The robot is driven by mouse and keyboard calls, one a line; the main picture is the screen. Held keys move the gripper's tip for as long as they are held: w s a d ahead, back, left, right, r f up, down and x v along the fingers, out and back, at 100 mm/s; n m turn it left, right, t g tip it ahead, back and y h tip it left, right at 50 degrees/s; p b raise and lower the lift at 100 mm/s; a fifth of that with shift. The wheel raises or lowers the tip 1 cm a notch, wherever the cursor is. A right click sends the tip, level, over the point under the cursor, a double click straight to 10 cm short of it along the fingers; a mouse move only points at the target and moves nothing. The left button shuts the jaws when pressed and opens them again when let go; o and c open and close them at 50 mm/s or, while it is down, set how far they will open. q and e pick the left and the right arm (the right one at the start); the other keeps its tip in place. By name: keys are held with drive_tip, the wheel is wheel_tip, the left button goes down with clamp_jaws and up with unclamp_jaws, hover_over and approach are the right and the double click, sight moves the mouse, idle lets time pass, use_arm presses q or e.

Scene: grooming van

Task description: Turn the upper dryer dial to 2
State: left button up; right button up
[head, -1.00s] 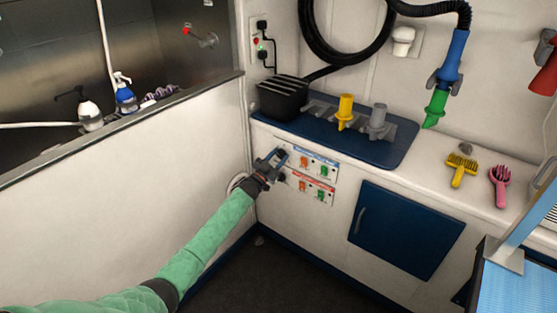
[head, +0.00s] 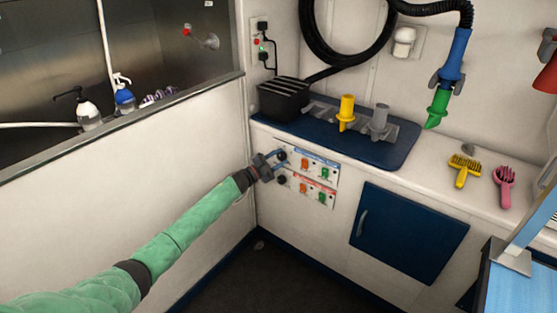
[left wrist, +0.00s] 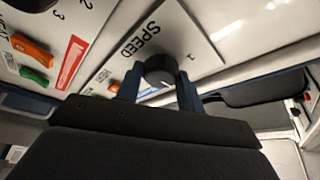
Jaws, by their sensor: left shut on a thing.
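The upper dryer dial (head: 282,154) is a dark round knob at the left of the blue-labelled panel (head: 316,163) on the cabinet front. In the left wrist view the dial (left wrist: 160,69) sits between my two blue fingers, beside the word SPEED and a printed 1. My left gripper (head: 276,163) is shut on it; it also shows in the left wrist view (left wrist: 160,88). I cannot read which number the dial points to. My right gripper is not in view.
The lower dial (head: 281,180) and red-labelled panel (head: 314,190) are just below. Orange and green switches stand to the right of the dials. A white partition (head: 130,190) is close on the left. A blue cabinet door (head: 408,232) is lower right.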

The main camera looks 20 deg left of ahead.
use_arm(q)
drive_tip(key=shift+f+m, duration=0.1)
drive_tip(key=shift+m, duration=0.3)
drive_tip(key=o, duration=1)
drive_tip(key=shift+c, duration=0.2)
drive_tip(key=shift+a, duration=0.1)
drive_tip(key=v, duration=0.7)
drive_tip(key=shift+s+a, duration=0.2)
drive_tip(key=shift+s, duration=0.1)
